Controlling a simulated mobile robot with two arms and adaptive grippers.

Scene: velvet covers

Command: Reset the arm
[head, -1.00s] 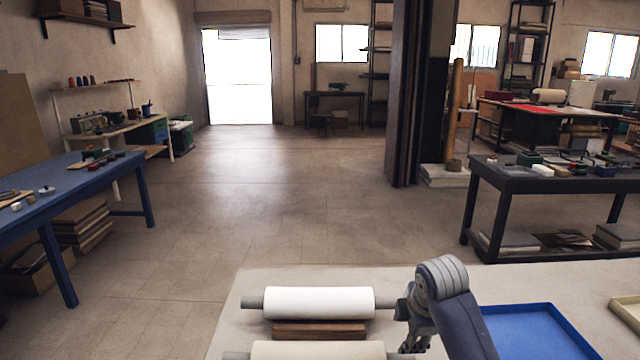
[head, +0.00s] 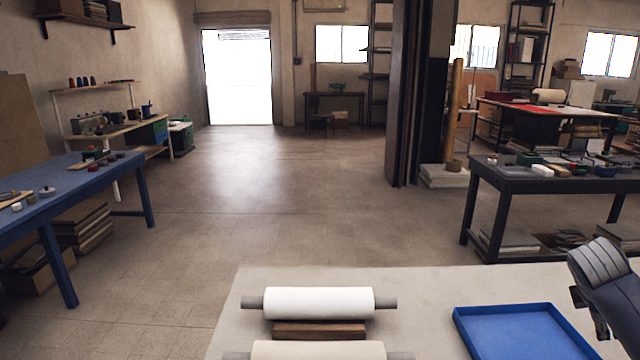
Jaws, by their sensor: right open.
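My right gripper (head: 599,325) is at the right edge of the head view, over the right part of the light table in front of me. It is empty, and its fingers are partly cut off by the arm and the frame. My left gripper is not in view.
On the light table (head: 430,300) lie two white rollers, a far one (head: 318,302) and a near one (head: 318,350), with a brown wooden block (head: 318,331) between them. A blue tray (head: 520,335) lies right of them. A dark workbench (head: 560,180) stands beyond; open floor is at left.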

